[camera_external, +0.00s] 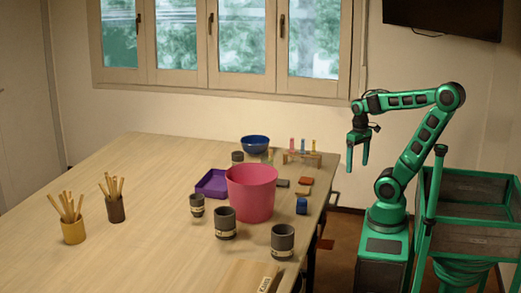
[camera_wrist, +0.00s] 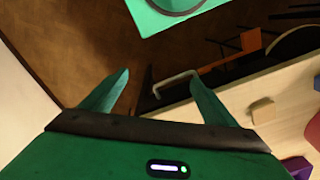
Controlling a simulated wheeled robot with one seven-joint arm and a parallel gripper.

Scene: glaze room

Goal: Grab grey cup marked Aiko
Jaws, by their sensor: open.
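Several dark grey cups stand on the table in the external view. One (camera_external: 283,238) is at the front right, one (camera_external: 225,221) stands left of it, in front of the pink bucket, and a smaller one (camera_external: 197,203) is further left. Another grey cup (camera_external: 237,157) is partly hidden behind the bucket. The front three carry pale label bands; I cannot read the names. My gripper (camera_external: 357,160) is open and empty, pointing down beyond the table's right edge, well apart from the cups. Its open fingers (camera_wrist: 158,82) also show in the wrist view, where no cup is visible.
The pink bucket (camera_external: 251,195) stands among the cups. A purple tray (camera_external: 212,185), blue bowl (camera_external: 254,144), tube rack (camera_external: 302,159) and small blocks (camera_external: 304,181) are nearby. Holders with sticks (camera_external: 73,231) stand at left. The table's left middle (camera_external: 150,170) is clear.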

